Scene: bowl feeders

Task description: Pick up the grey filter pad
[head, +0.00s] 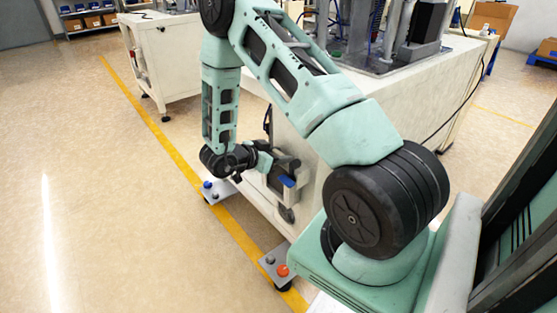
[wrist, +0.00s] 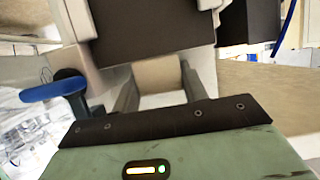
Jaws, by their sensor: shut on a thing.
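My gripper (wrist: 158,88) is shut on the grey filter pad (wrist: 158,73), a flat greyish-beige piece between its two dark fingers in the wrist view. The pad's far end goes out of sight under a dark block, so I cannot tell whether it touches the holder around it. In the head view my gripper (head: 286,161) is at a small grey-and-dark unit (head: 277,188) on the side of the white cabinet. The pad cannot be made out in the head view.
A blue-ended lever (wrist: 55,89) sticks out close to the left finger; its blue end (head: 287,181) also shows in the head view. The white cabinet (head: 300,205) stands close behind the gripper. Open floor (head: 110,200) lies to the left, beyond a yellow line.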

